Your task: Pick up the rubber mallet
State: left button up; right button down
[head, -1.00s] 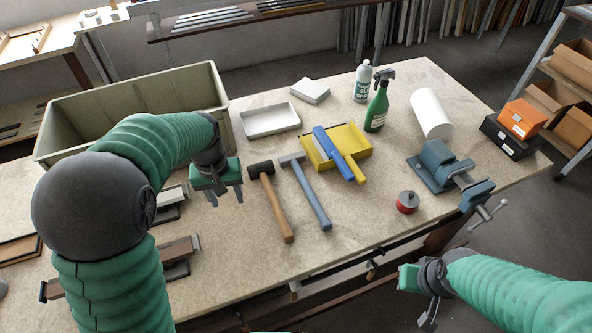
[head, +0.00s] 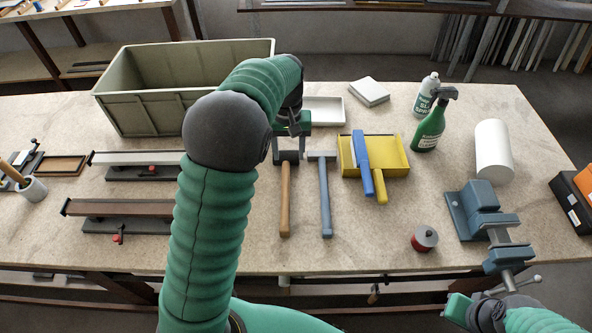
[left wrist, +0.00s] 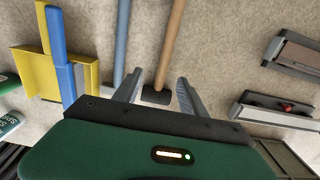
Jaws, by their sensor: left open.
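The rubber mallet, with a black head and a wooden handle (head: 286,200), lies on the workbench (head: 390,235) with its handle toward me. My left gripper (head: 291,128) is open and empty, just behind and above the mallet head in the head view. In the left wrist view, the fingers of my left gripper (left wrist: 159,84) are apart, and the mallet head (left wrist: 156,97) shows between them; I cannot tell whether they touch it. My right gripper (head: 462,310) is low at the right, partly cut off by the frame, its fingers unclear.
A blue-handled hammer (head: 325,200) lies close to the right of the mallet. A yellow dustpan (head: 394,154) with a blue brush (head: 362,160) is beyond it. A large bin (head: 150,105) stands at the back left. A vise (head: 478,212) and a red tin (head: 424,239) are at the right.

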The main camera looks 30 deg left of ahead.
pick_arm(q)
send_over(287, 184)
jog(key=a, duration=0.2)
jog(key=f, duration=0.9)
jog(key=shift+w+d+f, duration=0.1)
jog(key=shift+d+f, duration=0.1)
jog(key=shift+f, duration=0.05)
jog(key=f, duration=0.1)
jog(key=d+f, duration=0.1)
jog(key=d+f+p, duration=0.1)
jog(key=shift+s+f, duration=0.25)
jog(key=shift+f, duration=0.15)
notch_tip(287, 184, down, 2)
jog(key=shift+f, duration=0.25)
jog(key=shift+a+f, duration=0.25)
jog(key=shift+a, duration=0.05)
jog(key=shift+w+a+f, duration=0.1)
jog(key=shift+a, duration=0.3)
jog(key=shift+c, duration=1.7)
jog(key=shift+d, duration=0.1)
jog(key=shift+c, duration=1.3)
jog(key=shift+d, duration=0.35)
jog(key=c, duration=0.5)
jog(key=shift+r, duration=0.2)
grip_shut()
pick_arm(e)
jog(key=shift+a+r, duration=0.65)
jog(key=shift+a, duration=0.05)
